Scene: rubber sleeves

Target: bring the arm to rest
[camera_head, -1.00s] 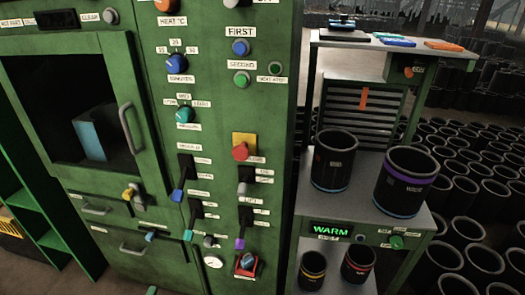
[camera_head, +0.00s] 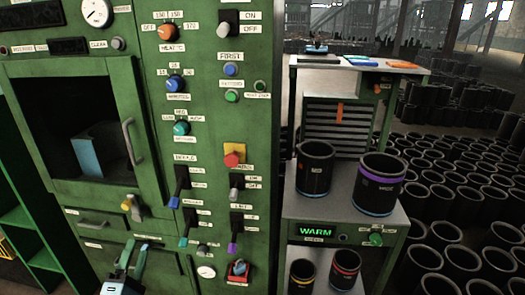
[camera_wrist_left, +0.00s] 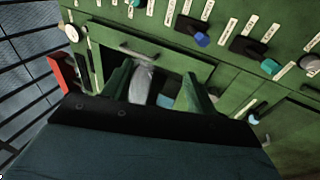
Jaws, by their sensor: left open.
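My left gripper (camera_head: 133,256) shows at the bottom left of the head view, in front of the lower part of the green machine (camera_head: 205,130). Its jaws are open, with no object seen held between them. In the left wrist view the two green fingers (camera_wrist_left: 157,88) stand apart, facing the machine's front. A drawer handle and a pale, rounded part show beyond and between them; whether anything touches is unclear. My right gripper is not in view.
The machine carries knobs, levers, a red button (camera_head: 233,159) and an oven-like chamber with a handle (camera_head: 128,143). A shelf unit (camera_head: 375,228) at right holds black sleeves (camera_head: 314,168). Many more sleeves (camera_head: 455,175) stand on the floor behind it.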

